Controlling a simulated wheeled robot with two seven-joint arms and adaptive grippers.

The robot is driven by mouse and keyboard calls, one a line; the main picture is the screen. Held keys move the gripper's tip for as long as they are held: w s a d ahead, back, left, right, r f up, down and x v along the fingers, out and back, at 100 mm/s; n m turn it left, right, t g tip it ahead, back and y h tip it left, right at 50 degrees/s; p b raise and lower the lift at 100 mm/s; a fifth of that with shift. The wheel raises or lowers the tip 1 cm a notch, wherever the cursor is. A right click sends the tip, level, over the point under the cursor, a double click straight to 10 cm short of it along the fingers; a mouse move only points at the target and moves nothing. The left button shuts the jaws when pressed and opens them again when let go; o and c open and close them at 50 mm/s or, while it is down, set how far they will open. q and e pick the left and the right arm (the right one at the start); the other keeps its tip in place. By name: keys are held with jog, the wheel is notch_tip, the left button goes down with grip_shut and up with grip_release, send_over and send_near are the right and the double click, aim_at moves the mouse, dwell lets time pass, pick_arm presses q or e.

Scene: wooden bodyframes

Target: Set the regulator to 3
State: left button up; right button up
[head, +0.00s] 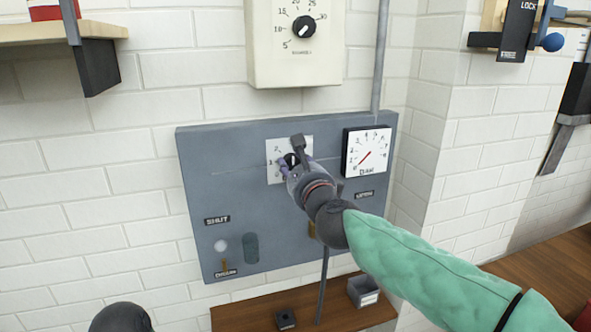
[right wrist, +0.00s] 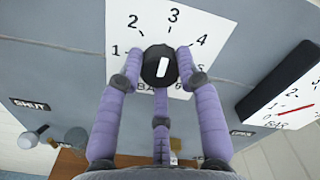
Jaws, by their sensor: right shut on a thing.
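In the right wrist view the mark slants up and slightly right, roughly towards the 3. My right gripper (head: 289,165) is shut on the knob, with purple-grey fingers on both sides of it; the fingers also show in the right wrist view (right wrist: 160,80). In the head view the hand covers much of the knob and plate.
A gauge (head: 378,162) beside the plate has its red needle at lower left. A cream box (head: 264,50) with another knob hangs above. A wooden shelf (head: 245,318) with small containers is below.

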jog(key=shift+a+r, duration=0.1)
jog(key=shift+a, duration=0.1)
dwell(0.4)
jog(key=o, duration=1.1)
jog(key=shift+c, duration=0.2)
jog(key=shift+o, duration=0.4)
jog(key=shift+a, duration=0.15)
jog(key=shift+d, duration=0.2)
jog(key=shift+s, duration=0.1)
jog(key=v, duration=1.1)
jog(key=shift+s, duration=0.35)
jog(key=shift+d, duration=0.15)
